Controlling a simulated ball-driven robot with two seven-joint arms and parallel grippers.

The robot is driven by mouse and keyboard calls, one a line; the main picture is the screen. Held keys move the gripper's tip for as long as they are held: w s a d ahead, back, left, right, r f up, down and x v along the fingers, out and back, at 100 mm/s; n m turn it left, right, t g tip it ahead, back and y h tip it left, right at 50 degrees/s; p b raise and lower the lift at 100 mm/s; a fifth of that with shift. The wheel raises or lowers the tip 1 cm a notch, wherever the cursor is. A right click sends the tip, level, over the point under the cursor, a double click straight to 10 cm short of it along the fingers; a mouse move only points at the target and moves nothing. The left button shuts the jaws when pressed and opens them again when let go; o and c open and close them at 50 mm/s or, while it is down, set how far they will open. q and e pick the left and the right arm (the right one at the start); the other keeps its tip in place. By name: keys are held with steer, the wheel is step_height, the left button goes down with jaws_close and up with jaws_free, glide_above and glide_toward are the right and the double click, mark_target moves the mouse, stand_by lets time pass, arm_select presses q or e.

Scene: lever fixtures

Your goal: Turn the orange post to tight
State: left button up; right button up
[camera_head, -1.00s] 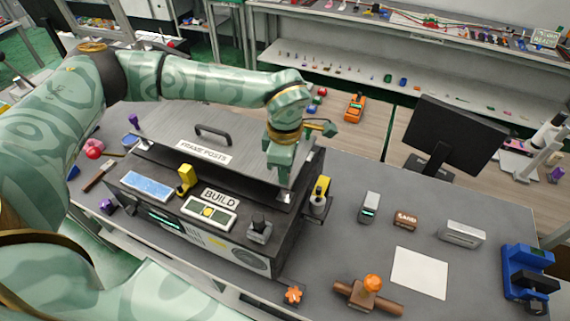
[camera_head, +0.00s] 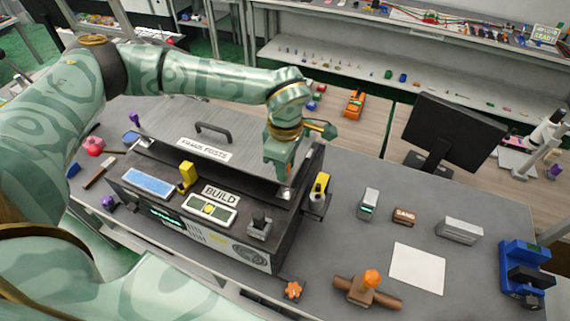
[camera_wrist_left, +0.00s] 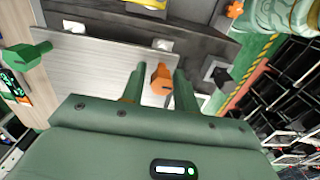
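An orange post (camera_wrist_left: 161,80) shows in the left wrist view, standing out from a grey ribbed plate (camera_wrist_left: 90,55). It lies between the two green fingers of my left gripper, with a visible gap on its left side and a narrower one on its right. In the head view my left gripper (camera_head: 280,172) points down at the right end of the sloped plate (camera_head: 225,145) labelled FRAME POSTS. There the gripper hides the post. The left gripper looks open; contact with the post cannot be told. My right gripper is in neither view.
The dark BUILD console (camera_head: 270,240) lies in front of the plate, with a yellow lever (camera_head: 186,175). A brown fixture with an orange knob (camera_head: 371,278) and an orange star knob (camera_head: 293,290) stand nearer. A monitor (camera_head: 453,133) is at the right.

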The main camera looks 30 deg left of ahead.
arm_select(q)
steer(key=shift+o, duration=0.5)
step_height(320, 180, up, 16)
steer(key=shift+b, duration=0.4)
steer(key=shift+s, duration=0.1)
